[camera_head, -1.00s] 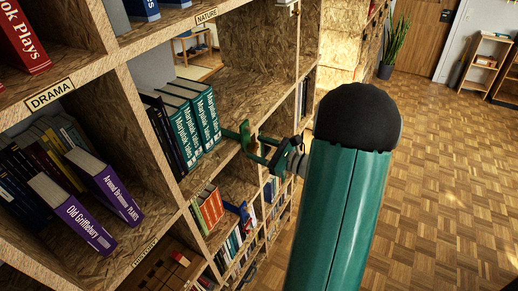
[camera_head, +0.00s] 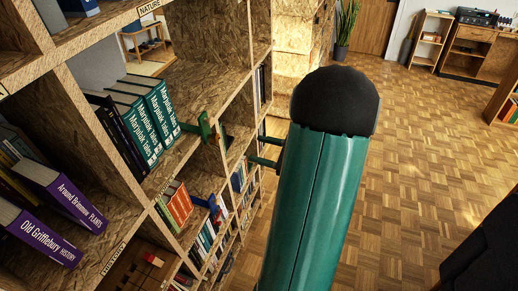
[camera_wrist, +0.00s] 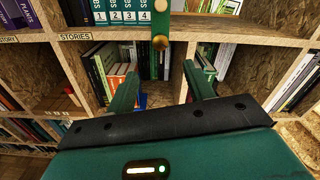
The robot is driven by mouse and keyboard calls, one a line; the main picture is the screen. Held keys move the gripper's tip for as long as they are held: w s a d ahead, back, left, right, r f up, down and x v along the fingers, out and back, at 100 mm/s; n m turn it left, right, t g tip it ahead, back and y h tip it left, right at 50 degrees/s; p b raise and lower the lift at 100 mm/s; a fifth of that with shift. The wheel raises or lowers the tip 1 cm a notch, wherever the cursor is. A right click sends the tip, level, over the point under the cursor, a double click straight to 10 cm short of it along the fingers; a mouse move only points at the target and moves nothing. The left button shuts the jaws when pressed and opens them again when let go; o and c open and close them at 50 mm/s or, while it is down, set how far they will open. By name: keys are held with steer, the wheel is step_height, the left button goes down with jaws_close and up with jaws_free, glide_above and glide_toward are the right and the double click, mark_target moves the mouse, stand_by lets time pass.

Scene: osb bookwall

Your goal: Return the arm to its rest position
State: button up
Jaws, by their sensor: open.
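My gripper (camera_head: 255,150) shows partly behind my green arm in the head view, with its two fingers pointing left toward the bookshelf. In the wrist view the gripper (camera_wrist: 160,82) is open, with fingers spread and nothing between them. In the wrist view a green upright strip with a brass knob (camera_wrist: 160,28) is ahead, above the fingertips.
The OSB bookwall (camera_head: 185,75) fills the left side, its compartments holding books. A blue piece (camera_head: 212,206) sticks out lower down. Open parquet floor (camera_head: 425,150) lies to the right. A dark piece of furniture (camera_head: 490,250) is at the lower right.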

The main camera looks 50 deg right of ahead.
stand_by(0.3)
steer(key=w+a+r+n+g+y, duration=0.15)
steer(key=a+n+g, duration=0.4)
steer(key=a, duration=0.65)
steer(key=w+a+r+n+g+y, duration=0.1)
steer(key=w+a+n+g+y, duration=0.2)
steer(key=a+n+g, duration=0.55)
steer(key=s+a+r+n+t+h, duration=0.1)
steer(key=s+a+r+n+h, duration=0.1)
steer(key=s+a+n+h, duration=0.2)
steer(key=s+a+r+n+t+h, duration=0.1)
steer(key=s+a+r+n+h, duration=0.2)
steer(key=a+n, duration=0.7)
steer(key=shift+s+a+n+h, duration=0.35)
steer(key=shift+a+h, duration=0.45)
steer(key=shift+h, duration=0.45)
